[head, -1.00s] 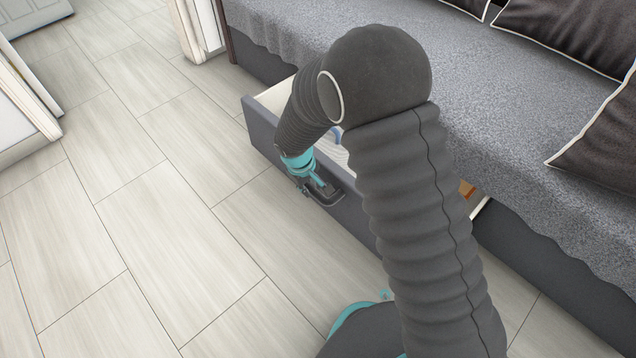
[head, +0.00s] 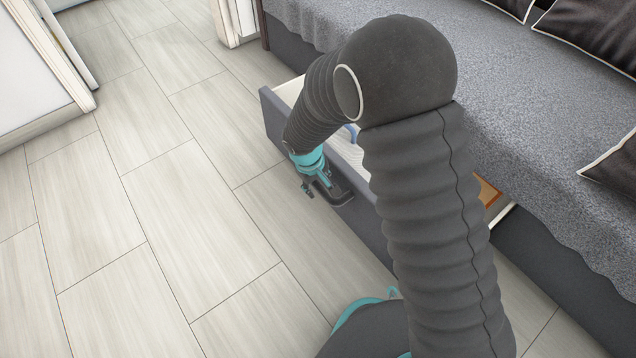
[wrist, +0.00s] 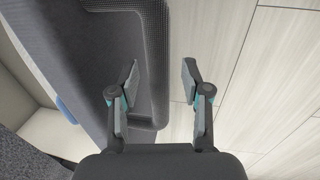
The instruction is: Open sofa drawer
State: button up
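The sofa drawer (head: 362,208) is a dark grey front pulled out from under the sofa, with a pale inside showing behind it. Its dark loop handle (head: 338,197) is on the outer face; in the wrist view the handle (wrist: 161,60) runs up the middle. My gripper (head: 316,187) is at the handle. In the wrist view my gripper (wrist: 159,75) has its two fingers spread apart, one on each side of the handle's outer bar. A clear gap shows between the fingers and the bar. My arm hides the middle of the drawer.
The grey sofa (head: 530,130) with dark cushions (head: 590,30) stands above and right of the drawer. A blue thing (head: 352,133) and an orange-brown thing (head: 487,192) show inside the drawer. Tiled floor (head: 170,220) to the left is clear. White panels (head: 40,80) stand at the upper left.

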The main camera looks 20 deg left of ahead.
notch_tip(320, 180, up, 12)
jog(key=s+a, duration=0.1)
jog(key=s, duration=0.1)
dwell(0.6)
jog(key=shift+f, duration=0.1)
jog(key=s+d+r+m+t+p, duration=0.1)
jog(key=s+d+r+m+p, duration=0.2)
jog(key=d+r, duration=0.7)
jog(key=s+d+r+m+t+p, duration=0.1)
jog(key=s+d+r+m+p, duration=0.2)
jog(key=d+r, duration=0.7)
jog(key=s+d+r+m+t+y+p, duration=0.1)
jog(key=s+d+r+m+p, duration=0.2)
jog(key=d+r, duration=0.7)
jog(key=s+d+m, duration=0.2)
jog(key=d+m, duration=0.1)
jog(key=d, duration=0.7)
jog(key=shift+r+m+t, duration=0.15)
jog(key=shift+m+t, duration=0.15)
